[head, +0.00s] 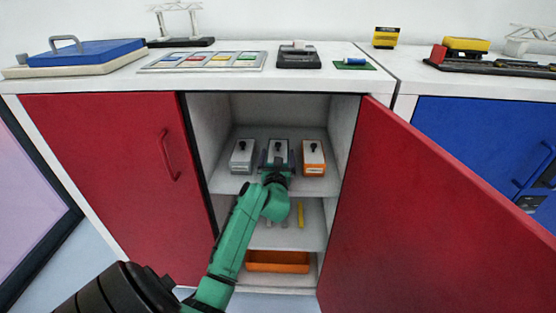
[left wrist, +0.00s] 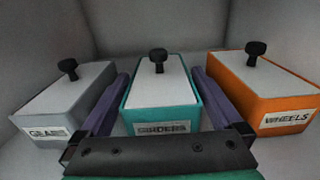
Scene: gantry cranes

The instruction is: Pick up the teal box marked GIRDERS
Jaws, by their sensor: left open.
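The teal box marked GIRDERS (left wrist: 160,88) stands on the cabinet's upper shelf, between two other boxes. It has a pale lid with a black knob (left wrist: 158,58) on top. In the head view the box's pale lid (head: 278,147) shows just beyond my gripper, which hides its front. My left gripper (head: 277,163) is open, with one purple finger on each side of the teal box, as the left wrist view (left wrist: 160,104) also shows. I cannot tell whether the fingers touch its sides. My right gripper is not in view.
A grey box marked GEARS or similar (left wrist: 68,98) stands left, an orange box marked WHEELS (left wrist: 262,92) right, both close to the fingers. The open red door (head: 430,210) bounds the right side. An orange tray (head: 278,262) lies below the middle shelf (head: 312,225).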

